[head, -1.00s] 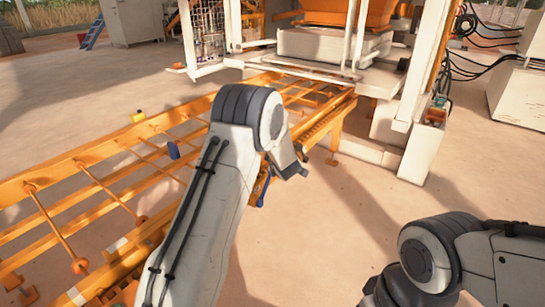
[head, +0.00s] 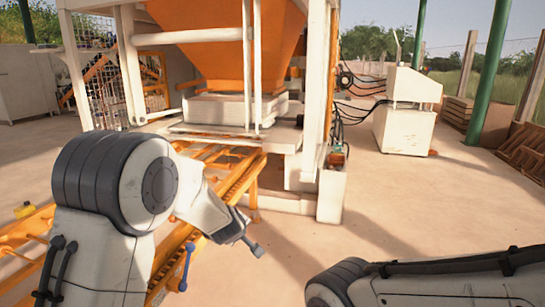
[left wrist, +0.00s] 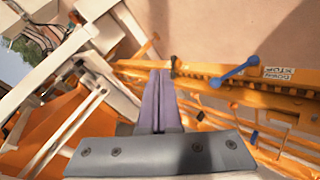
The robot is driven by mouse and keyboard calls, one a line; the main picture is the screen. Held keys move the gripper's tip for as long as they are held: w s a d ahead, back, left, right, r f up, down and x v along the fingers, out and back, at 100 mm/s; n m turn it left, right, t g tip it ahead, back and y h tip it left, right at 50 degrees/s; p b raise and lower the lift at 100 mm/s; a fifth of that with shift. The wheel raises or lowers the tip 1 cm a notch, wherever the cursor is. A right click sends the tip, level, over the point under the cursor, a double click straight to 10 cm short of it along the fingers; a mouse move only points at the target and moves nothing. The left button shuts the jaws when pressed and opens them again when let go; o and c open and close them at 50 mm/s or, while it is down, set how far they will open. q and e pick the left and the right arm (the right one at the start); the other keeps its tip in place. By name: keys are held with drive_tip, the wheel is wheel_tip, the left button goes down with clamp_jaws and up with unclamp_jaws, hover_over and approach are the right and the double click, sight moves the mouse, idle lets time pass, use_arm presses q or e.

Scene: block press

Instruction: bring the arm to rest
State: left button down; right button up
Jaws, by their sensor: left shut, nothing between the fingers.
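My left arm (head: 120,185) comes in from the left in the head view, bent at a dark-ringed joint, its forearm reaching over the orange rail frame. In the left wrist view my left gripper (left wrist: 160,78) is shut, its two purple-grey fingers together with nothing between them. Past the fingers lie an orange rail and a blue lever (left wrist: 235,72), to their right and apart from them. The blue lever also shows in the head view (head: 186,266), below the forearm. My right arm (head: 420,283) lies across the lower right; its gripper is outside the picture.
The block press with its orange hopper (head: 228,45) and white posts stands ahead. The orange rail frame (head: 235,180) runs from it toward the lower left. A white control cabinet (head: 404,130) stands at the back right with cables. The bare floor at the right is open.

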use_arm(q)
drive_tip(key=s+d+r+m+g+h+p, duration=0.1)
drive_tip(key=s+d+r+m+g, duration=0.2)
drive_tip(key=s, duration=0.5)
drive_tip(key=s+d+r+m+g+h+p, duration=0.1)
drive_tip(key=s+d+r+m+p, duration=0.1)
drive_tip(key=s+d+m, duration=0.4)
drive_tip(key=s+d+r+m+g+h+p, duration=0.1)
drive_tip(key=s+d+r+g, duration=0.15)
drive_tip(key=s, duration=0.65)
drive_tip(key=s+a+r+m+g+y+p, duration=0.1)
drive_tip(key=s+a+m, duration=0.2)
drive_tip(key=s, duration=0.6)
drive_tip(key=s+a+r+m+g+y+p, duration=0.1)
drive_tip(key=s+a+m+g+p, duration=0.1)
drive_tip(key=s+m, duration=0.3)
drive_tip(key=s+a, duration=0.1)
drive_tip(key=s, duration=0.3)
drive_tip(key=shift+s+a, duration=0.2)
drive_tip(key=shift+s, duration=0.1)
